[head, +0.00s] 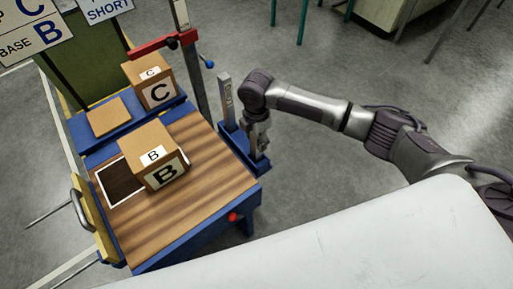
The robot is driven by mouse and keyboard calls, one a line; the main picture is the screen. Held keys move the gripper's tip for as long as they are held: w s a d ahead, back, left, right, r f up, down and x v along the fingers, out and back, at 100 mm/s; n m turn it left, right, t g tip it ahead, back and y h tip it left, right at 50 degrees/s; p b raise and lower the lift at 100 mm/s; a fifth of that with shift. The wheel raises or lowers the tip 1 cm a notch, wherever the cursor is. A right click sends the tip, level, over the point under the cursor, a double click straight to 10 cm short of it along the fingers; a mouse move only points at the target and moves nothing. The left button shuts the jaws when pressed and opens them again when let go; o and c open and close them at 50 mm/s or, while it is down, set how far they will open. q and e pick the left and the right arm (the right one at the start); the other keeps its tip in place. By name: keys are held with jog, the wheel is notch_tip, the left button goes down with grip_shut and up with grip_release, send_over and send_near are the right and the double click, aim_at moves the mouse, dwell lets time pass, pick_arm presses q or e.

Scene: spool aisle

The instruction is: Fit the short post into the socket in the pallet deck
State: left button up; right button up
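The pallet deck (190,205) is a wood-grained board in a blue frame, at the left of the head view. A grey upright post (226,98) stands in a blue holder (232,140) beside the deck's right edge. My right gripper (260,148) points down at the right end of this holder. Grey metal shows at its fingers, and I cannot tell whether this is a post between them or the fingers themselves. I cannot make out a socket in the deck for certain. My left gripper is not in view.
Box B (136,146) sits on the deck, partly over a white-edged dark square (119,183). Box C (139,73) stands behind it near a flat brown block (108,116). A red clamp (148,48) reaches from a tall post (188,62). Floor right of the holder is clear.

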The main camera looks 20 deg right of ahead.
grip_shut()
jog(key=shift+r, duration=0.1)
